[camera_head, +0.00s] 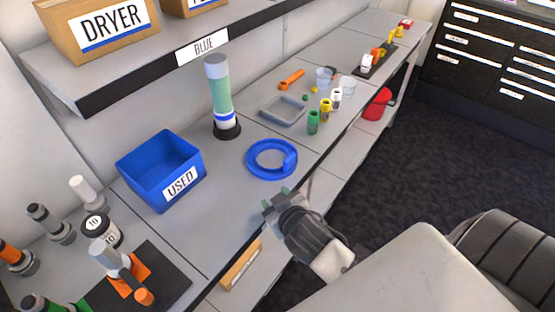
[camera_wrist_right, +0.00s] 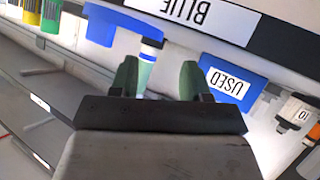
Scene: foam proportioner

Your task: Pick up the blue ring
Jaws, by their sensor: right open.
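The blue ring (camera_head: 262,173) lies flat on the grey counter near its front edge, with a thicker blue block on its right side. In the right wrist view the blue ring (camera_wrist_right: 110,28) shows at the upper left, beyond the fingers. My right gripper (camera_head: 277,197) is open and empty, in front of the ring and apart from it in the head view. Its two green fingers (camera_wrist_right: 159,78) stand apart in the wrist view with nothing between them. My left gripper is not in view.
A blue bin (camera_head: 138,176) marked USED stands left of the ring. A green-and-white cylinder (camera_head: 221,95) stands upright behind it. A grey tray (camera_head: 283,110) and several small coloured pieces lie farther back. A shelf (camera_head: 125,85) overhangs the back. Bare counter surrounds the ring.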

